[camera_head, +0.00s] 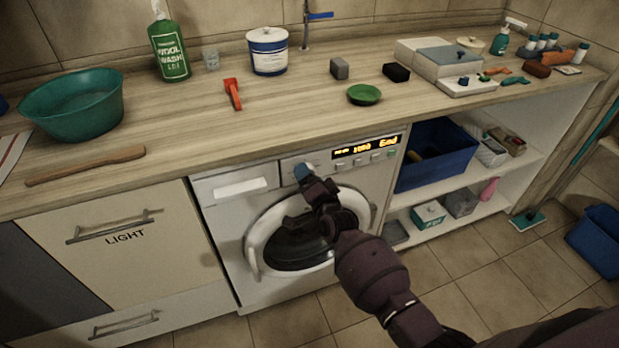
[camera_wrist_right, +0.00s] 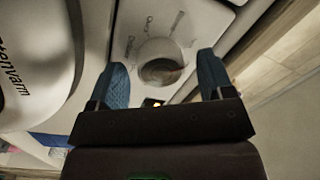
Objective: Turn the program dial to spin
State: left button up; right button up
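The white washing machine (camera_head: 229,213) stands under the counter, its round door closed. Its panel has a lit orange display (camera_head: 366,148) that seems to read "1000 End". My right gripper (camera_head: 301,172) is at the panel left of the display and hides the program dial in the head view. In the right wrist view the round pale dial (camera_wrist_right: 161,60) lies between the two blue fingertips of the right gripper (camera_wrist_right: 164,72), with a visible gap on each side. The small labels around the dial are too blurred to read surely. My left gripper is not in view.
Above is the wooden counter (camera_head: 200,125) with a green basin (camera_head: 75,105), a wool wash bottle (camera_head: 168,45), a red-orange brush-like tool (camera_head: 233,93) and a green dish (camera_head: 364,94). Open shelves with a blue crate (camera_head: 436,158) stand right of the machine.

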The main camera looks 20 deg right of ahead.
jog(key=shift+s, duration=0.1)
jog(key=s+p, duration=0.1)
jog(key=s, duration=0.9)
jog(key=shift+s+d+f, duration=0.25)
jog(key=shift+s+d, duration=0.05)
jog(key=shift+d, duration=0.15)
